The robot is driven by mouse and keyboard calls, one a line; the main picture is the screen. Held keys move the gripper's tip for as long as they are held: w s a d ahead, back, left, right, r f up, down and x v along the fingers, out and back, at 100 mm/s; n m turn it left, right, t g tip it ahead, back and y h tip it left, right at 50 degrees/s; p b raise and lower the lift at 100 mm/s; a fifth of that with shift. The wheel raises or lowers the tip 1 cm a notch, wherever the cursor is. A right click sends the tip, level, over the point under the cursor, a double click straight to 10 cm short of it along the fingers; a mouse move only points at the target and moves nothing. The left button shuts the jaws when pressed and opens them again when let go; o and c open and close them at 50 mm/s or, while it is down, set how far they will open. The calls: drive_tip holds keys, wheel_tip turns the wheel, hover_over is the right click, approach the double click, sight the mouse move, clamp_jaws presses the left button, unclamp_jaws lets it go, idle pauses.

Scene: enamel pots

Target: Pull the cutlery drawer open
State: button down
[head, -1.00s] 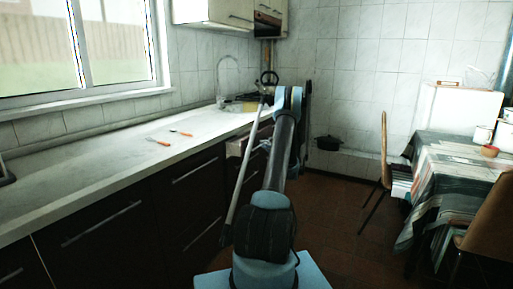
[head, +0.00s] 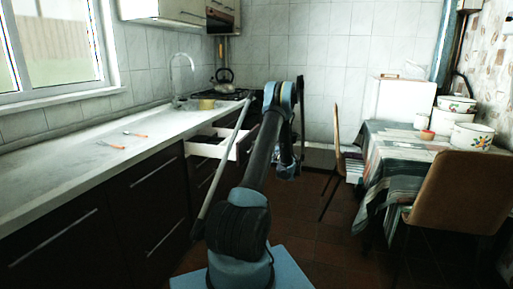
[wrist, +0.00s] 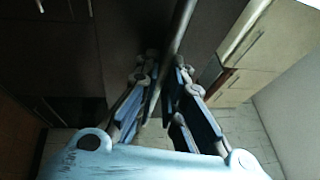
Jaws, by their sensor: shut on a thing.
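The cutlery drawer (head: 212,145) stands pulled out from the dark cabinets under the counter in the head view. My gripper (head: 287,172) is low in front of the drawer, mostly hidden behind my arm. In the wrist view my gripper (wrist: 166,75) has its fingers on either side of the metal bar handle (wrist: 182,22) and is shut on it. The drawer's contents are too dark to make out.
Two orange-handled utensils (head: 112,145) lie on the counter (head: 60,180). A kettle (head: 225,75) stands by the stove. A chair (head: 468,190) and a cloth-covered table (head: 385,155) with enamel pots (head: 472,136) stand at right. Brown floor (head: 330,240) lies between.

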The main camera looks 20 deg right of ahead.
drive_tip(key=shift+s+d+f, duration=0.1)
drive_tip(key=shift+s, duration=0.2)
drive_tip(key=shift+d, duration=0.1)
drive_tip(key=c, duration=1.7)
unclamp_jaws()
drive_tip(key=shift+d, duration=0.1)
drive_tip(key=v, duration=1.2)
drive_tip(key=shift+f, duration=0.1)
